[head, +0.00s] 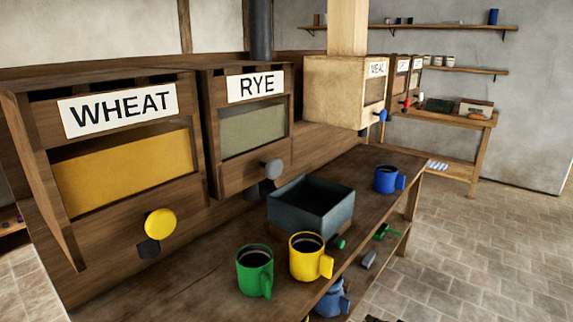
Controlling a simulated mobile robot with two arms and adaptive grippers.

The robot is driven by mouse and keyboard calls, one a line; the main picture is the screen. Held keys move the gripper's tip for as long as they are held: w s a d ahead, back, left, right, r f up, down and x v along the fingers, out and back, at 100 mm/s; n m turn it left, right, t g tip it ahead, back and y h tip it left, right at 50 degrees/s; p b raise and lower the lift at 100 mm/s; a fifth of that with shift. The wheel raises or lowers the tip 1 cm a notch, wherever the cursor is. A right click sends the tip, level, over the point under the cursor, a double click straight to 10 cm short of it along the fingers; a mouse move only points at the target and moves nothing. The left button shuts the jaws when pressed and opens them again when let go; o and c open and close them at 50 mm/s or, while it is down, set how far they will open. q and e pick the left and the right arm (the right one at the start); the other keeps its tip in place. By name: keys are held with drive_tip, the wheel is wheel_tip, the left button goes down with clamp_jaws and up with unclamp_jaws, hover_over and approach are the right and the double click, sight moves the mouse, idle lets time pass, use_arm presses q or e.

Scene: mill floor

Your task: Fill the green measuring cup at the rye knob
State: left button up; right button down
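The green measuring cup (255,271) stands upright on the wooden bench, at its front, left of a yellow cup. Its handle points to the lower right, and its inside looks dark. The rye bin (248,127) has a white RYE label and a window with grey-green contents. The rye knob (272,168) is grey and round, at the lower right of the bin. A dark spout (266,187) shows just below the knob. The green cup is apart from the knob, nearer to me. Neither of my grippers is in view.
The yellow cup (308,257) stands close beside the green one. A dark square box (310,206) and a blue cup (387,179) stand further along the bench (190,290). The wheat bin (115,150) with its yellow knob (160,223) is left. A lower shelf holds small items.

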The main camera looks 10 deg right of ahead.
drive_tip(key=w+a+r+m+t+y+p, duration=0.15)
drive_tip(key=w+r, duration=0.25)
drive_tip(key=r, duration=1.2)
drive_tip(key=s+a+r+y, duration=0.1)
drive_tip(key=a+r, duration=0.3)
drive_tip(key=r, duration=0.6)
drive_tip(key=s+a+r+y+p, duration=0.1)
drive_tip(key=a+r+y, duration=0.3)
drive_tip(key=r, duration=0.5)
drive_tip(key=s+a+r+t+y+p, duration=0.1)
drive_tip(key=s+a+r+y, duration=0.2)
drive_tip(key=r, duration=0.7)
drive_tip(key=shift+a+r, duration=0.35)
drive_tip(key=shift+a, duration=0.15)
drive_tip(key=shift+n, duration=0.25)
drive_tip(key=p, duration=0.6)
approach(276, 169)
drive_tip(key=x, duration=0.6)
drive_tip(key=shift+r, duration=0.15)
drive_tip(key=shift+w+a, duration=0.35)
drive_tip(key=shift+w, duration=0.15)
